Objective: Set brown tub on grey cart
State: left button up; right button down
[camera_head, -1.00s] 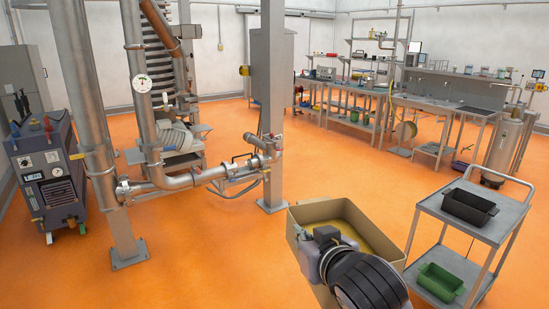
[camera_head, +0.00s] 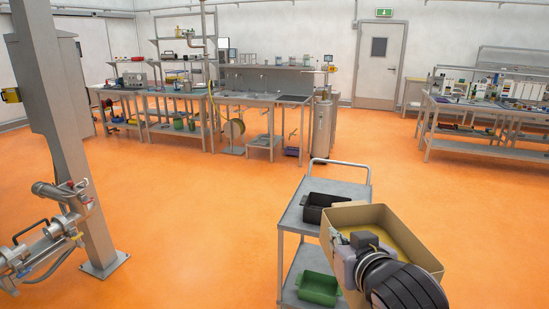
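The brown tub (camera_head: 405,226) is a tan, open-topped box with a yellowish inside, at the lower right of the head view. My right gripper (camera_head: 352,246) is at its near wall and holds it up; the fingertips are largely hidden. The grey cart (camera_head: 343,187) has two shelves and a push handle at its far end. The tub overlaps the right side of the cart's top shelf in the picture; whether it touches the shelf cannot be told. My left gripper is out of view.
A black tray (camera_head: 325,207) sits on the cart's top shelf and a green tray (camera_head: 318,288) on its lower shelf. A grey pillar with pipework (camera_head: 65,130) stands at left. Workbenches (camera_head: 250,98) line the back. The orange floor left of the cart is clear.

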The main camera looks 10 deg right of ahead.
aim_at(334, 191)
jog(key=i+l+z, duration=0.2)
jog(key=i+z, duration=0.65)
jog(key=z, duration=0.15)
jog(key=i+j+z, duration=0.1)
jog(key=i+z, duration=0.4)
jog(key=i+l+z, duration=0.1)
jog(key=i+l, duration=0.15)
jog(key=i, duration=0.25)
jog(key=i+l, duration=0.2)
jog(key=i, duration=0.3)
jog(key=i+l+z, duration=0.15)
jog(key=i, duration=0.4)
jog(key=i+u, duration=0.3)
jog(key=u, duration=0.15)
jog(key=i+l+u, duration=0.15)
jog(key=i+u, duration=0.25)
jog(key=i+j+u, duration=0.15)
jog(key=u, duration=1.7)
